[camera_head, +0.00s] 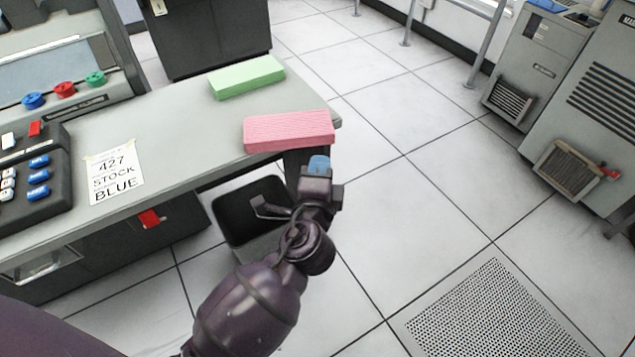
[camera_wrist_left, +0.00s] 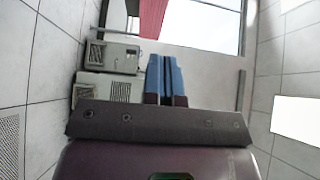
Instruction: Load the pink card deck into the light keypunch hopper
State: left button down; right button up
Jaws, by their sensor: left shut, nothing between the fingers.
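The pink card deck (camera_head: 289,131) lies flat at the near right corner of the grey desk (camera_head: 170,125). My left gripper (camera_head: 319,164), with blue fingertips, is just in front of the deck beside the desk's edge, shut and empty. In the left wrist view, the pink deck (camera_wrist_left: 152,16) shows at the top, beyond the shut blue fingers (camera_wrist_left: 165,76). Two grey machines stand at the right with slatted trays: a far one (camera_head: 537,58) and a near one (camera_head: 598,106). I cannot tell which is the light keypunch. My right gripper is not in view.
A green card deck (camera_head: 246,77) lies behind the pink one. A paper sign (camera_head: 114,176) reads "427 STOCK BLUE". A dark bin (camera_head: 258,212) stands below the desk's edge. Tiled floor (camera_head: 430,150) is clear between desk and machines. A perforated floor panel (camera_head: 490,315) is at lower right.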

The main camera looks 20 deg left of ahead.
aim_at(303, 138)
pick_arm(q)
jog(key=w+a, duration=0.3)
jog(key=shift+w+f, duration=0.1)
jog(key=shift+w, duration=0.15)
jog(key=shift+w+a+b, duration=0.3)
jog(key=shift+w+a, duration=0.05)
jog(key=shift+a, duration=0.1)
jog(key=shift+w+a+r+p, duration=0.3)
jog(key=shift+w+a+p, duration=0.15)
jog(key=shift+a, duration=0.3)
jog(key=shift+w+a+f, duration=0.1)
jog(key=shift+a, duration=0.15)
jog(key=shift+f, duration=0.15)
jog(key=v, duration=1.1)
jog(key=shift+p, duration=0.4)
